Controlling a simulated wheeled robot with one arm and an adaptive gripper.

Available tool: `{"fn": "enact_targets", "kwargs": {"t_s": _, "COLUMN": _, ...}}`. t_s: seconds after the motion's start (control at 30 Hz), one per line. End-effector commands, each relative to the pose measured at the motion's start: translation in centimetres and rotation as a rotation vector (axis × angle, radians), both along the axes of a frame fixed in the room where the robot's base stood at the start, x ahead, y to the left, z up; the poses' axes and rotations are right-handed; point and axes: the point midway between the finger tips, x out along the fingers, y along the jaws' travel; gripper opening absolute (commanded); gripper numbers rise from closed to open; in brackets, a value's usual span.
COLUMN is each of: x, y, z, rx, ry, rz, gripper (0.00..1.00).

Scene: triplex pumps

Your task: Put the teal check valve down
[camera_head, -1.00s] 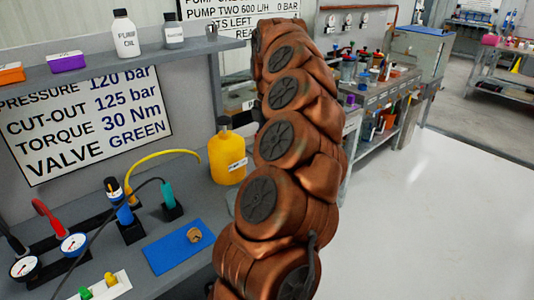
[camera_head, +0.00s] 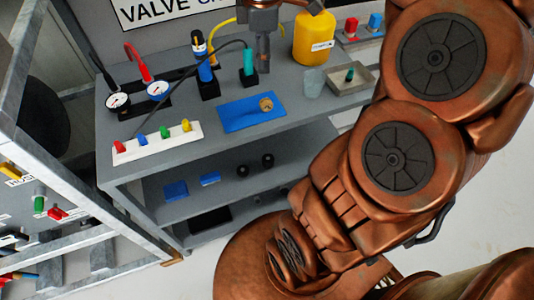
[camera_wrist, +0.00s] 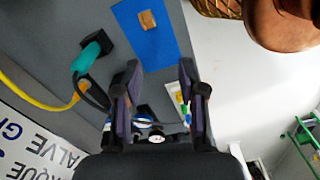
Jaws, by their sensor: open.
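My gripper (camera_head: 263,62) points down over the back of the grey bench. In the wrist view my gripper (camera_wrist: 159,66) has its two dark fingers apart, with nothing between them. A teal cylinder (camera_head: 249,62) stands upright in a black block beside my gripper. It also shows in the wrist view (camera_wrist: 87,57), left of the fingers. A small dark teal piece (camera_head: 350,74) stands in a shallow grey tray (camera_head: 366,82) to the right. I cannot tell for sure which of these two is the check valve. Neither is in my grasp.
A blue mat (camera_head: 240,119) bears a brass piece (camera_head: 266,104). A blue cylinder (camera_head: 205,70), two gauges (camera_head: 118,100), a yellow jug (camera_head: 314,40) and a clear cup (camera_head: 313,84) stand nearby. A white strip (camera_head: 158,142) with coloured pegs lies at the front left.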

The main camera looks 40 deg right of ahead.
Motion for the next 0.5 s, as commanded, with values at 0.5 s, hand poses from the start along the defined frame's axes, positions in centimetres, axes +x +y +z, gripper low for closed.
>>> {"fn": "enact_targets", "kwargs": {"t_s": 0.5, "x": -14.7, "y": 12.3, "z": -8.6, "rx": -0.055, "ry": 0.158, "rz": -0.701, "gripper": 0.41}}
